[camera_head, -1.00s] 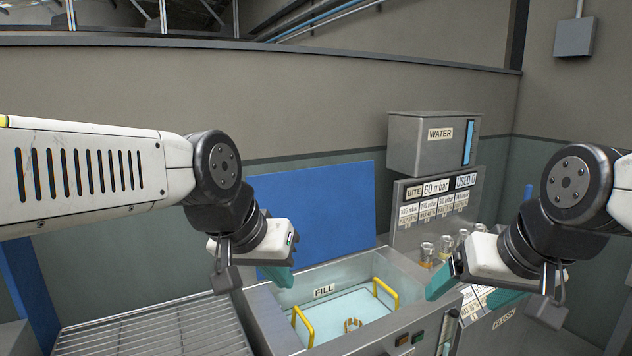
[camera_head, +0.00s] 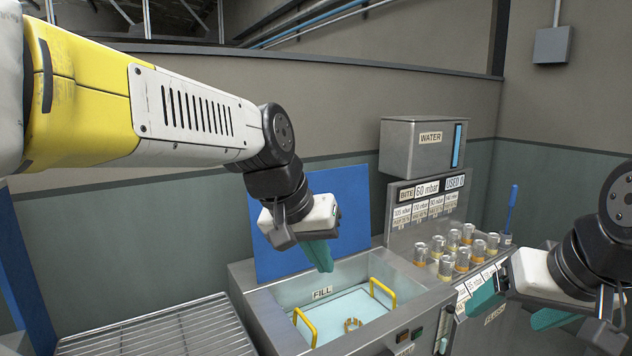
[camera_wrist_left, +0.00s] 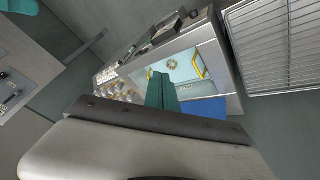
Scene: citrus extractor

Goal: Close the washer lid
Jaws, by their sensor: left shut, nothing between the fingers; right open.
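The washer lid (camera_head: 355,220) is a flat blue panel standing upright behind the open washer basin (camera_head: 297,288), which is marked FILL. Part of the lid also shows in the left wrist view (camera_wrist_left: 207,107). My left gripper (camera_head: 320,265) is in front of the lid and above the back of the basin, with its teal fingers shut and empty, pointing down. It hides part of the lid, and I cannot tell whether it touches it. Its fingers show in the left wrist view (camera_wrist_left: 161,88). My right gripper (camera_head: 512,310) is open at the right, by the machine's front.
Two yellow handles (camera_head: 383,290) and a brass ring (camera_head: 352,324) are in the basin. Several small jars (camera_head: 447,264) stand to its right, below the WATER box (camera_head: 425,147). A wire rack (camera_head: 160,335) lies to the left.

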